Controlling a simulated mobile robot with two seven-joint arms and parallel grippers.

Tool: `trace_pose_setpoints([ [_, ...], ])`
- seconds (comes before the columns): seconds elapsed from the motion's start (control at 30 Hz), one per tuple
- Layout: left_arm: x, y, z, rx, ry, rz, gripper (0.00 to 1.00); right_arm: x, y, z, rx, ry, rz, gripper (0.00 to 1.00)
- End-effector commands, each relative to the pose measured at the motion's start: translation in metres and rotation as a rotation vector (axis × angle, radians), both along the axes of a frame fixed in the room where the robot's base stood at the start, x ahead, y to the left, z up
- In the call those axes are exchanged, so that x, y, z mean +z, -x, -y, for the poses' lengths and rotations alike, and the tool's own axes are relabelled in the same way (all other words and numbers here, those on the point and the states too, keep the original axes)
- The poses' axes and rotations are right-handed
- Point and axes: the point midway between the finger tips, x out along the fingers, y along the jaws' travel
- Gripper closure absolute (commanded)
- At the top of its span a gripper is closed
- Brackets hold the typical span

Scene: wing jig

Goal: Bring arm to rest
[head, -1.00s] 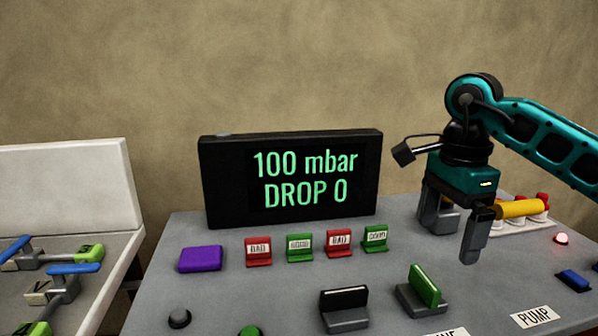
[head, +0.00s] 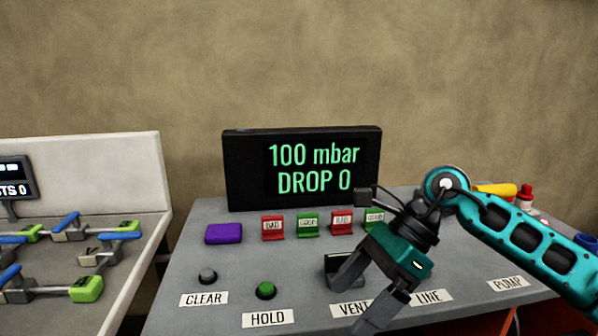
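My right gripper (head: 362,300) comes in from the right over the front of the grey console table (head: 205,267). Its two fingers are spread apart, with nothing visible between them. The fingers overlap the VENT label (head: 350,308) and partly cover a black switch (head: 338,266) behind them. My teal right arm (head: 520,233) covers much of the right side of the table. My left gripper is not in view.
A black display (head: 302,168) reads "100 mbar DROP 0". In front stand a purple block (head: 223,234) and red and green tags (head: 307,226). A clamp bench (head: 40,265) stands left.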

Motion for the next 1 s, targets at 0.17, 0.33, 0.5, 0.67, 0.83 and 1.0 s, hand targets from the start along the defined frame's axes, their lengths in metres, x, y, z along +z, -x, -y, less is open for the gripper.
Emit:
trace_pose_setpoints([
  [0.17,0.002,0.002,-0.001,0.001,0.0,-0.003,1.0,0.001,0.033,-0.068,-0.148,-0.4,-0.304,0.0],
  [0.33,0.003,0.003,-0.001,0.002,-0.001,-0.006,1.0,0.019,0.038,-0.097,-0.371,-0.742,-0.663,0.0],
  [0.5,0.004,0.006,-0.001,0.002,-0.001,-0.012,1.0,0.021,0.021,-0.089,-0.653,-1.037,-1.068,0.0],
  [0.67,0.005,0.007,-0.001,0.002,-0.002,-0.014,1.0,-0.01,-0.001,-0.056,-0.966,-1.265,-1.478,0.0],
  [0.83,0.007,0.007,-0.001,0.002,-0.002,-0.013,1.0,-0.078,-0.006,-0.006,-1.329,-1.449,-1.901,0.0],
  [1.0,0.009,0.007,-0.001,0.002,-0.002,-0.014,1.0,-0.17,0.027,0.043,1.578,1.44,2.101,0.0],
])
